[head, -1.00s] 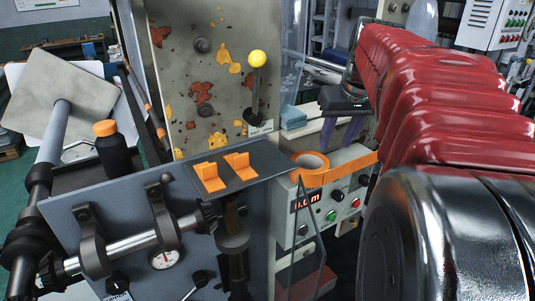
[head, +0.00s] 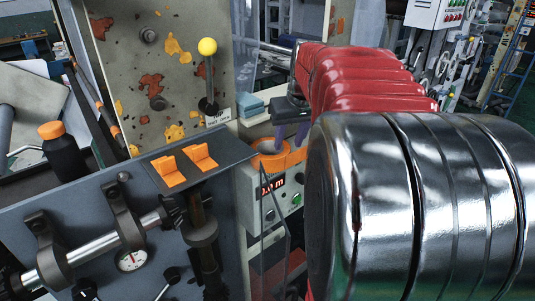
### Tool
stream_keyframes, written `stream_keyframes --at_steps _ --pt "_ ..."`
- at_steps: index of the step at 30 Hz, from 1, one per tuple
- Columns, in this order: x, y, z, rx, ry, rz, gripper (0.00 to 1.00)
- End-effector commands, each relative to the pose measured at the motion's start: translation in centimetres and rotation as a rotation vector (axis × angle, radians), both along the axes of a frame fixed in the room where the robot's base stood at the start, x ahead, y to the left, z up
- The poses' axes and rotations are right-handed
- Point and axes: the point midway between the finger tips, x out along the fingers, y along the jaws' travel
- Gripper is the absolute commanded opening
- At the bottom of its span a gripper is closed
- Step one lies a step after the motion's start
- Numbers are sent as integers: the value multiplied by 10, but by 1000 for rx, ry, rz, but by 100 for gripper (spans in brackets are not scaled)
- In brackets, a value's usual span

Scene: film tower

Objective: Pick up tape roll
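The orange tape roll (head: 262,161) lies on top of a grey control box with a red digital display. My gripper (head: 290,147) has two purple fingers with a gap between them. It points down just above the tape roll, in front of its far part. The fingers look open and empty. I cannot tell whether either fingertip touches the roll. The fingers and my red-sleeved arm hide part of the roll and of the box.
An orange strip runs along the control box (head: 288,202). Left of it a dark shelf (head: 222,150) holds two orange brackets (head: 186,164). A yellow-knobbed lever (head: 209,72) stands behind it. Blue blocks (head: 250,105) sit behind the roll. A black bottle (head: 62,152) stands at left.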

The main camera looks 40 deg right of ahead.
Motion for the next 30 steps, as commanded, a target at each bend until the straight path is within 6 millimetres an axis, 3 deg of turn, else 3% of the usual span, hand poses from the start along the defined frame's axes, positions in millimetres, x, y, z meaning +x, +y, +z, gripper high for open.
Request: stream_keyframes --at_steps 9,26,30 --pt "14 -5 -33 2 2 0 37" --pt "14 -6 -34 0 0 -1 37" --pt "14 -6 -34 0 0 -1 27"
